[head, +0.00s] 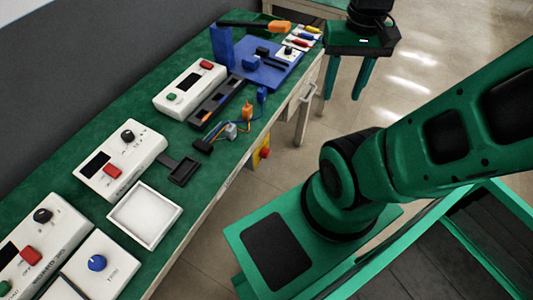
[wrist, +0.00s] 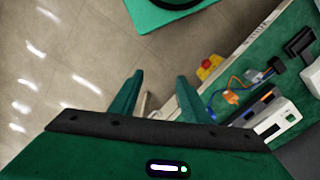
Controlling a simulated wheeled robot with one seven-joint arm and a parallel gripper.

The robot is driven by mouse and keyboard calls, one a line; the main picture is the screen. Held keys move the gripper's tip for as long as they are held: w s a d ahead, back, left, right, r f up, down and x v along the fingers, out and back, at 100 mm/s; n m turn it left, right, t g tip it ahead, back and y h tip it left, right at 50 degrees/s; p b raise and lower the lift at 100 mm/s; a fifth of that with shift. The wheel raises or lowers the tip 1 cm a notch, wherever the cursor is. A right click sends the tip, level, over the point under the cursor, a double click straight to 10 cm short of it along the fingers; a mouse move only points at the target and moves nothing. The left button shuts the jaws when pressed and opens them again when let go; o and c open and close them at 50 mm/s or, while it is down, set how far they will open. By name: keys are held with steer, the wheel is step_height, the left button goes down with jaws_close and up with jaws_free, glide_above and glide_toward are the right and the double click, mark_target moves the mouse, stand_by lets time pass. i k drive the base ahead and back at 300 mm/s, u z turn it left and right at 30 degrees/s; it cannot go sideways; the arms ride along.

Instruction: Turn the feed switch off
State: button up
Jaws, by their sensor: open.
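My gripper (head: 342,97) hangs open and empty beyond the bench's right edge, over the floor, in the head view. Its two green fingers also show in the wrist view (wrist: 160,76). No label reading "feed" is legible, so I cannot tell for sure which control is the feed switch. A yellow box with a red knob (head: 264,153) is on the bench's front side, and it also shows in the wrist view (wrist: 208,67). White units on the bench carry red switches (head: 112,171) and dark knobs (head: 127,136). My gripper is apart from all of them.
The green bench (head: 62,150) is crowded along its length. It holds a white tray (head: 177,213), a blue board (head: 287,75) with a blue post (head: 221,46), and loose cables with orange connectors (head: 247,112). The floor (head: 262,192) beside the bench is clear.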

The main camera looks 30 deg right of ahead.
mark_target(265, 152)
steer(key=z, duration=1.15)
steer(key=k, duration=1.8)
steer(key=u, duration=0.9)
steer(key=i, duration=1)
steer(key=z, duration=0.05)
